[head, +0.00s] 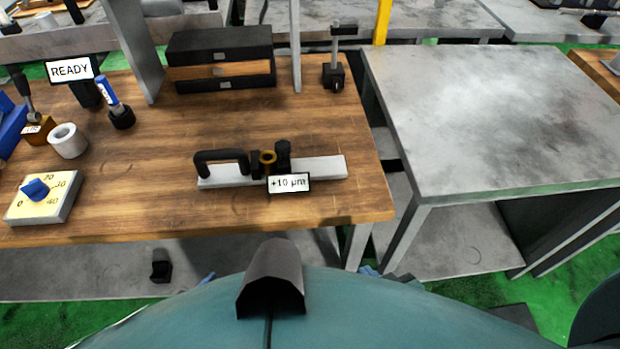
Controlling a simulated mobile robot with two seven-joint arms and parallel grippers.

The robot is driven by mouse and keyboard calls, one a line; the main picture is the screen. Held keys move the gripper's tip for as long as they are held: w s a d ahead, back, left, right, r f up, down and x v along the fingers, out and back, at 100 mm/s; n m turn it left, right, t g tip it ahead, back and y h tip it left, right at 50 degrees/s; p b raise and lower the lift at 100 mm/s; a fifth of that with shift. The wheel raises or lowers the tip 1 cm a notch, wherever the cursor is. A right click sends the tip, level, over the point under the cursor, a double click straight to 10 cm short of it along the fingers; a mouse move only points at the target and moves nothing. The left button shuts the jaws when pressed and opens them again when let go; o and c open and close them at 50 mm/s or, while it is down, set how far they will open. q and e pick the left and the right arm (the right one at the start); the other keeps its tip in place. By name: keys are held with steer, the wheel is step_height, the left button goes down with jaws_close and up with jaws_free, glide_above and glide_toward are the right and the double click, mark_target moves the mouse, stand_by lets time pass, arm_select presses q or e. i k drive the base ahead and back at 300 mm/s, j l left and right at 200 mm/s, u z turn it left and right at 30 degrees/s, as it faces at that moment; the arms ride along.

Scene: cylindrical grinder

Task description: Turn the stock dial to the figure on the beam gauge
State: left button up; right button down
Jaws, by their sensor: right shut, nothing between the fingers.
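The stock dial (62,207) is a pale box with a yellow face and a blue knob (36,189), at the left front of the wooden bench. Figures 0, 30 and 40 read on its face, with one less clear at the top; the knob's exact setting is unclear. The beam gauge (328,168) lies at the bench's middle, a pale bar with a black handle. Its label (289,183) reads +10 µm. Only a small blue part of my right gripper (371,271) shows beyond my teal body, away from the dial. A bit of my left gripper (208,278) shows below the bench edge.
A READY sign (70,69), a blue marker (107,92) in a black holder, a white ring (67,140) and a drawer box (222,58) stand towards the back and left. A grey table (490,110) is clear at right. Bare wood separates dial and gauge.

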mark_target(36, 190)
steer(key=k+u, duration=0.15)
steer(key=u, duration=1.35)
